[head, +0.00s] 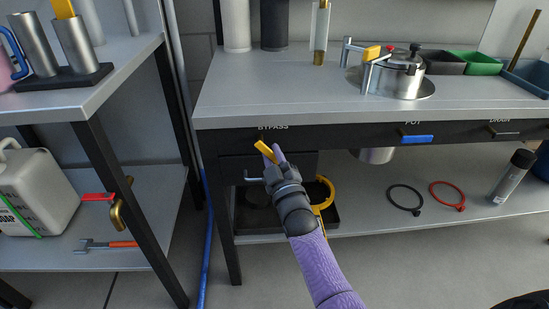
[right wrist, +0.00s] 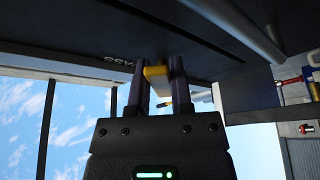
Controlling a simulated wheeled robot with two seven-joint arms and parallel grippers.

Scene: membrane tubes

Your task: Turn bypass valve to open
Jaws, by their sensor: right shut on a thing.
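The bypass valve's yellow handle (head: 265,152) sits under the BYPASS label on the dark front rail of the bench. In the head view it slants from upper left to lower right. My right gripper (head: 273,157) is at the handle, its purple fingers reaching up from below. In the right wrist view the fingers (right wrist: 159,80) are closed on the yellow handle (right wrist: 155,72), which shows between their tips. The valve body behind the handle is hidden. My left gripper is not in view.
A blue POT handle (head: 416,138) and a DRAIN handle (head: 505,132) are on the same rail to the right. A dark drawer or box front (head: 236,168) and a yellow ring (head: 325,193) are close to my right gripper. A lidded metal pot (head: 398,80) stands on the bench.

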